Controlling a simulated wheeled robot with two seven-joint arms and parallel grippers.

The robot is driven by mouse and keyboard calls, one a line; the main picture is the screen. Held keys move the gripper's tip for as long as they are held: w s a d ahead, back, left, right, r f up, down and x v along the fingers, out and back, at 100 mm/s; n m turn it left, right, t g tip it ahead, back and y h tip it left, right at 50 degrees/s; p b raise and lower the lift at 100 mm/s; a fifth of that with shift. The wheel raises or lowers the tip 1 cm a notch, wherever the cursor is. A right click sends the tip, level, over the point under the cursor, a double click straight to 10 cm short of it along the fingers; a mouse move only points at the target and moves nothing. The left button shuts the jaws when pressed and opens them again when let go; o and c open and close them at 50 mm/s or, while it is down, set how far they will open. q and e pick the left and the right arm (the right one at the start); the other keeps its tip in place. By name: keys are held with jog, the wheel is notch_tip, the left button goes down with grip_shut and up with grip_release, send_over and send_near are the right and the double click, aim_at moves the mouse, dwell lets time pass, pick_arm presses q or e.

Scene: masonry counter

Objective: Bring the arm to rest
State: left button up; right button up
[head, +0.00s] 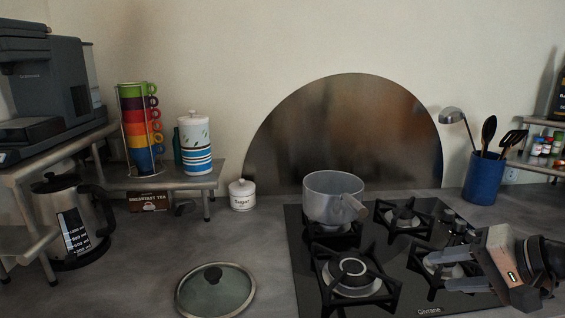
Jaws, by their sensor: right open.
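My right gripper (447,270) comes in from the right edge, over the front right burner of the black gas hob (408,296). Its jaws are open and point left, with nothing seen between them. Its exact height above the burner is hard to tell. My left gripper is not in view. A metal saucepan (332,199) stands upright on the back left burner, its short handle turned toward the front right. The gripper is apart from the saucepan.
A glass lid (215,291) lies on the counter left of the hob. A blue utensil pot (484,178) stands behind the gripper, near a spice shelf (540,164). A sugar jar (242,196), mug rack (139,130) and kettle (73,222) stand left. Counter between lid and kettle is clear.

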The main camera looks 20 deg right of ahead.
jog(key=s+a+f+n+g+h, duration=0.15)
jog(key=a+f, duration=0.25)
jog(key=f, duration=0.5)
jog(key=s+a+f+n+g+h, duration=0.3)
jog(key=s+a+f+n+g, duration=0.2)
jog(key=s+a+f+n, duration=0.75)
pick_arm(q)
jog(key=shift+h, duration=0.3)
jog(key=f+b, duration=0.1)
jog(key=b, duration=0.2)
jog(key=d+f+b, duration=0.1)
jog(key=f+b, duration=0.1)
jog(key=b, duration=0.1)
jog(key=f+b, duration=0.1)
jog(key=b, duration=0.2)
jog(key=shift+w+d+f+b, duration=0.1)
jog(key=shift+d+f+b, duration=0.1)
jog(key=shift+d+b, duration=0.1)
pick_arm(e)
jog(key=w+a+f+t+y, duration=0.2)
jog(key=w+a+f+t, duration=0.2)
jog(key=f, duration=0.2)
jog(key=w+a+f+m+t+y, duration=0.1)
jog(key=w+a+f+t, duration=0.2)
jog(key=a+f, duration=0.2)
notch_tip(320, 180, down, 2)
jog(key=shift+w+a+m+t+y, duration=0.2)
jog(key=shift+w+m+t+y, duration=0.1)
jog(key=shift+w+t+y, duration=0.1)
